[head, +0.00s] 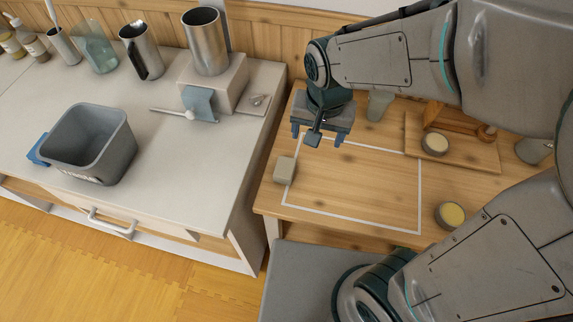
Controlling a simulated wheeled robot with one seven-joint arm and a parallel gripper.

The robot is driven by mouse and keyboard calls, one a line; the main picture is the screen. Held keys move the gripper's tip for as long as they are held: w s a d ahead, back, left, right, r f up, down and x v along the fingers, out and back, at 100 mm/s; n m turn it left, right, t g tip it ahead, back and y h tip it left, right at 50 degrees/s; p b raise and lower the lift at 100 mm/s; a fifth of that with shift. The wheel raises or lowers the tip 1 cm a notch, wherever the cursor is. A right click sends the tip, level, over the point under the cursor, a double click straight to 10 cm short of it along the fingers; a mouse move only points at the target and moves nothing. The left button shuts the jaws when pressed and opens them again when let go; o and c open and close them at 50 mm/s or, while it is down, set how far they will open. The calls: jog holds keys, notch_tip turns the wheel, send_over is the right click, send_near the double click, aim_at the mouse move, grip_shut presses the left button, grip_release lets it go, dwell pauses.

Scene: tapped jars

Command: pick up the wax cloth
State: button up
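No cloth is labelled, so I cannot tell for sure which is the wax cloth. A pale blue-grey cloth-like piece (199,103) hangs against the front of a light block on the left counter, by a thin rod. A brighter blue piece (38,149) shows at the left side of the grey bin, partly hidden by it. My gripper (318,137) points down over the back left of the wooden table, right of both pieces and well apart from them. Its two blue fingers are spread, with nothing seen held between them.
The grey bin (104,158) stands on the counter (190,172). A metal cylinder (205,42) tops the block. A small beige block (285,169) sits by the white outline on the wooden table (350,185). Round tins (450,215) and a wooden board (470,152) are at right.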

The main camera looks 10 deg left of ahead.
send_near(285, 167)
jog(key=shift+h, duration=0.4)
jog(key=f, duration=0.2)
jog(key=a+f+b, duration=0.1)
jog(key=f, duration=0.2)
jog(key=shift+w+d+f, duration=0.1)
jog(key=shift+w+f, duration=0.15)
jog(key=shift+f, duration=0.6)
jog(key=shift+w+d+f, duration=0.1)
jog(key=shift+w+f, duration=0.15)
jog(key=shift+f, duration=0.6)
jog(key=shift+w+f, duration=0.25)
jog(key=shift+f, duration=0.6)
jog(key=c, duration=1.1)
